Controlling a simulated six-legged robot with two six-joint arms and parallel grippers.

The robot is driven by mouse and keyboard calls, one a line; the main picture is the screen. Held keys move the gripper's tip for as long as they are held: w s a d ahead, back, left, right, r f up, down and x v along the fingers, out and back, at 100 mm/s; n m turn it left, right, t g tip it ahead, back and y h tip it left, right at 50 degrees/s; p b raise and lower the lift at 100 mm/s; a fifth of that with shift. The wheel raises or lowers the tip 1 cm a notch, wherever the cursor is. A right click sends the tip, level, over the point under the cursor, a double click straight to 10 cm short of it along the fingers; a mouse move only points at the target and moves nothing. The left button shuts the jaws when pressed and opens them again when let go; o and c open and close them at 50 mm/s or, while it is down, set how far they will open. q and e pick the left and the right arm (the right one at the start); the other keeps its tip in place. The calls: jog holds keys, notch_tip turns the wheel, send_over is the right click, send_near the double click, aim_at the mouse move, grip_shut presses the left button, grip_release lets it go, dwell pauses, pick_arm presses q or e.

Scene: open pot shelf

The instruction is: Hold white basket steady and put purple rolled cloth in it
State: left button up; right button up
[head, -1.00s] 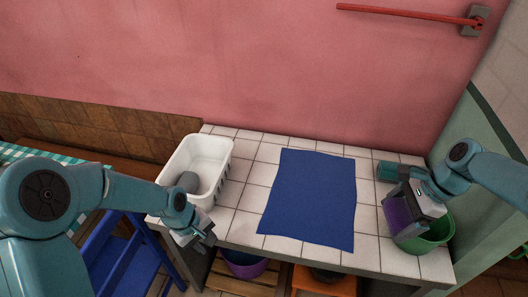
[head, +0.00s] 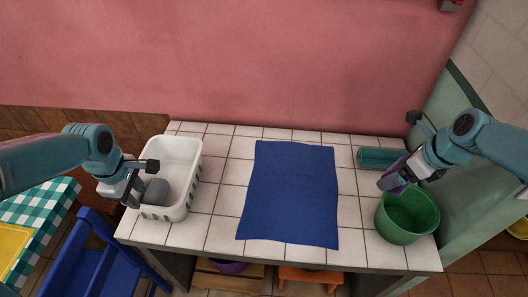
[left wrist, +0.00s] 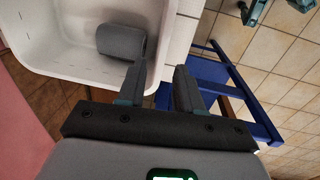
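The white basket (head: 183,190) stands at the left end of the tiled counter, with a grey roll (head: 156,191) inside. My left gripper (head: 142,183) is open at the basket's left side. In the left wrist view, its fingers (left wrist: 158,88) are apart, with the basket (left wrist: 48,45) rim running between them; no contact is clear. The grey roll also shows there (left wrist: 121,42). My right gripper (head: 397,180) is above the green pot at the right, closed around the purple rolled cloth (head: 399,170), which is mostly hidden by the gripper.
A blue cloth (head: 290,195) lies flat in the middle of the counter. The green pot (head: 407,222) stands at the front right, and a teal roll (head: 378,158) lies behind it. A blue chair (head: 85,255) and checkered table (head: 35,215) are at the left. Bare tiles flank the blue cloth.

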aim_at(151, 212)
pick_arm(q)
jog(key=f, duration=0.9)
jog(key=shift+w+d, duration=0.1)
jog(key=shift+w, duration=0.3)
jog(key=shift+w+d+f, duration=0.1)
jog(key=shift+w+f, duration=0.05)
jog(key=shift+f, duration=0.15)
pick_arm(e)
jog(key=shift+d+f, duration=0.1)
jog(key=shift+d, duration=0.05)
pick_arm(q)
jog(key=shift+c, duration=1.2)
grip_shut()
